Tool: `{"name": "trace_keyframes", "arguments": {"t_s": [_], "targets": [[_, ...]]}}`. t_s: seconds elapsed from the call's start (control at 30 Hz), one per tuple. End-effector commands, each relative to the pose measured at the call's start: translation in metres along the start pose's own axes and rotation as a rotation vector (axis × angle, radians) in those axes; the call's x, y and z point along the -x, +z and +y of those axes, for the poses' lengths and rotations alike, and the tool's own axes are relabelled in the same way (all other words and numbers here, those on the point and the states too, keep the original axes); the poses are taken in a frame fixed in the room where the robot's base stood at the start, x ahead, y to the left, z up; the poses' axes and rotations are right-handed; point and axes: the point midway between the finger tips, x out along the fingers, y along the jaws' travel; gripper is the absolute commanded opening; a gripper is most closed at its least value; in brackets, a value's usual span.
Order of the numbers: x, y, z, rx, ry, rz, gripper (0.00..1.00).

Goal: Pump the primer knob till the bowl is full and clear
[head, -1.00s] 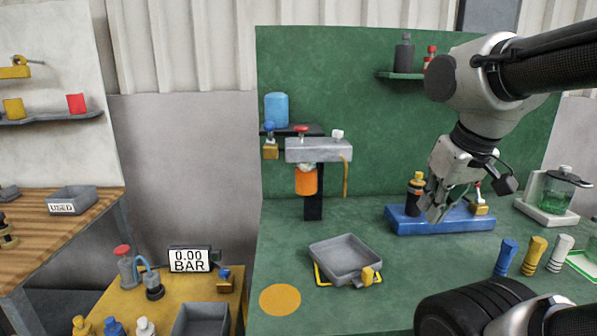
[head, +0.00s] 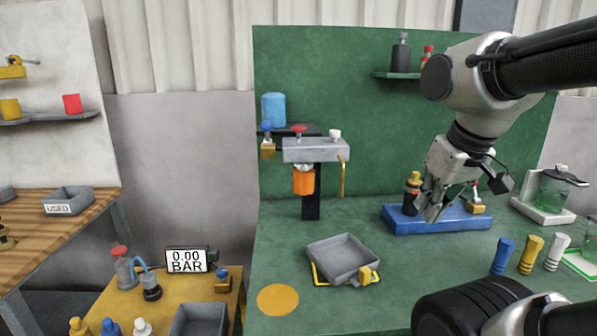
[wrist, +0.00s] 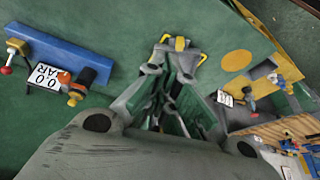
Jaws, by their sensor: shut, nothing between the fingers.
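A grey filter head (head: 316,151) stands on a black post, with a red knob (head: 298,130) and a white knob (head: 335,135) on top. I cannot tell which knob is the primer. An orange bowl (head: 304,181) hangs under the head; its fill cannot be seen. My gripper (head: 430,210) is shut and empty, fingers pointing down, in front of a blue base (head: 402,221) and well right of the filter head. In the wrist view its fingers (wrist: 172,105) are close together, with the blue base (wrist: 70,48) off to the left.
A grey tray (head: 343,260) and an orange disc (head: 278,300) lie on the green bench. The blue base carries a black-and-yellow fitting (head: 413,188). Blue, yellow and white plugs (head: 530,256) stand at right.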

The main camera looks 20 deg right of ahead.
Motion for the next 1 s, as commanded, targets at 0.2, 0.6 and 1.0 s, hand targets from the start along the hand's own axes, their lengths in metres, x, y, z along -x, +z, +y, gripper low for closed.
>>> {"name": "trace_keyframes", "arguments": {"t_s": [0.2,0.6,1.0], "targets": [[0.000,0.000,0.000,0.000,0.000,0.000,0.00],[-0.018,-0.024,-0.024,0.108,-0.030,-0.091,0.00],[-0.015,-0.178,-0.080,0.384,0.009,-0.020,0.00]]}}
